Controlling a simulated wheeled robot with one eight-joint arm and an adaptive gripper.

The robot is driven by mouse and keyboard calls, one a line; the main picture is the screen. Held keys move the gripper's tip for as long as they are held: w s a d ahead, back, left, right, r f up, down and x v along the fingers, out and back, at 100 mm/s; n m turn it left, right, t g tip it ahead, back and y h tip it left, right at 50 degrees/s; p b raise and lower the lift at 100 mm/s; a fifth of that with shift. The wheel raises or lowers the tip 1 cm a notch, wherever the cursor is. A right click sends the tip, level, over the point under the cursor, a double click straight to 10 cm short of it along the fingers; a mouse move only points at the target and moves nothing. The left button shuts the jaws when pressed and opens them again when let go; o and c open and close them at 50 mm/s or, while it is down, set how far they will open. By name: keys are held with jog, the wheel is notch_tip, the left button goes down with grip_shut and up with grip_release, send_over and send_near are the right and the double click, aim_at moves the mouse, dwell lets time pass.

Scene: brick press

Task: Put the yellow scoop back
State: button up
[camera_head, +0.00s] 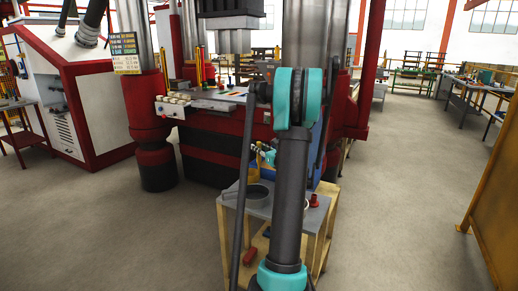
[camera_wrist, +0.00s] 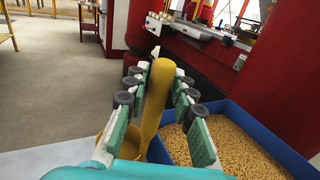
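The yellow scoop (camera_wrist: 156,95) is between the two fingers of my gripper (camera_wrist: 161,72) in the wrist view. Its handle runs up between the fingertips and its bowl is at the lower left, partly hidden by the left finger. In the head view a small yellow part of the scoop (camera_head: 255,163) shows left of my arm, above the small table. My gripper is mostly hidden there behind my arm.
A blue bin (camera_wrist: 290,146) full of tan pellets lies right of the scoop. Floor is clear on both sides.

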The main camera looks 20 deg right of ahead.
jog(key=shift+o, duration=0.8)
jog(key=shift+r, duration=0.15)
jog(key=s+d, duration=0.2)
jog(key=s, duration=1)
jog(key=s+a+r+m+g+h, duration=0.1)
jog(key=a+r+m+h, duration=0.3)
jog(key=m, duration=0.8)
jog(key=s+d+r+m+h, duration=0.1)
jog(key=r+m+h, duration=0.1)
jog(key=m+h, duration=0.7)
jog(key=s+a+f+m+g+y, duration=0.9)
jog(key=s+a+f+m+g, duration=0.3)
jog(key=s+a+f+m, duration=0.5)
jog(key=s+a+f, duration=0.5)
jog(key=s+a, duration=0.2)
jog(key=shift+f+y, duration=0.3)
